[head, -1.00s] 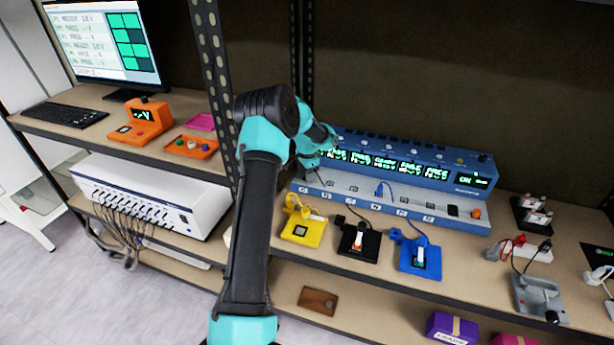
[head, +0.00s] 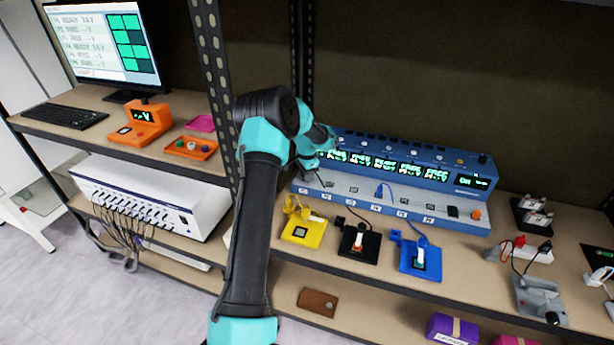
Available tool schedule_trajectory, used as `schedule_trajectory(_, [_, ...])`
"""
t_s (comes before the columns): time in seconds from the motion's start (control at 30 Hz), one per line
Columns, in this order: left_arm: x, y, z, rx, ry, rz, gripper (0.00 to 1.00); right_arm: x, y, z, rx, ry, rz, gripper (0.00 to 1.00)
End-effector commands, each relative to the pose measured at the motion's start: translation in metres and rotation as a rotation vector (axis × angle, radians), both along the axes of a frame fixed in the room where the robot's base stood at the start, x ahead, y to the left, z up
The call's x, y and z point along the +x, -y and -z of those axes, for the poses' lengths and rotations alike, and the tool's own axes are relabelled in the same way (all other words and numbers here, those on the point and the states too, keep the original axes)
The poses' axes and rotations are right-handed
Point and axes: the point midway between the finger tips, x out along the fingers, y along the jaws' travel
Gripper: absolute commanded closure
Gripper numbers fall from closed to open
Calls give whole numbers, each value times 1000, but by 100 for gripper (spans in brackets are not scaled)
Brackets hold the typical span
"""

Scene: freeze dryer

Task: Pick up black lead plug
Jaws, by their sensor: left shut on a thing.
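My left gripper (head: 314,166) is at the left end of the long blue instrument (head: 465,183), partly hidden behind my own arm. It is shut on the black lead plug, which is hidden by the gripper. The thin black lead (head: 328,192) runs from beneath the gripper down towards the black module (head: 352,252) on the bench. I cannot tell whether the plug touches the instrument. My right gripper is not in view.
A yellow module (head: 303,236) and a blue module (head: 420,264) flank the black one, with leads. A blue plug (head: 380,191) stands at the instrument's front ledge. A grey fixture (head: 540,298) and red and black clips lie at right. A shelf upright (head: 220,90) stands behind my arm.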

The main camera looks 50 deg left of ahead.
Motion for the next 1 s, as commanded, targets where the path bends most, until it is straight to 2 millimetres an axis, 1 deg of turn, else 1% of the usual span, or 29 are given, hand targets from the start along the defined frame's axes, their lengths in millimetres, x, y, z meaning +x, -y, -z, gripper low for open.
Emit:
schedule_trajectory(0.17, [1, 0, -10, 1, 2, 0, 100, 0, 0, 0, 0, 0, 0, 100])
schedule_trajectory(0.4, [1, 0, -37, 2, 3, 0, 100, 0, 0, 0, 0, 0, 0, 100])
schedule_trajectory(0.67, [-21, 23, -39, 0, -1, 1, 100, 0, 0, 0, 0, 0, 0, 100])
schedule_trajectory(0.87, [-46, 52, -42, 0, -1, 3, 100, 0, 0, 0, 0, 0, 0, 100])
schedule_trajectory(1.0, [-66, 75, -45, 0, -1, 2, 100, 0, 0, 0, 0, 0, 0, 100])
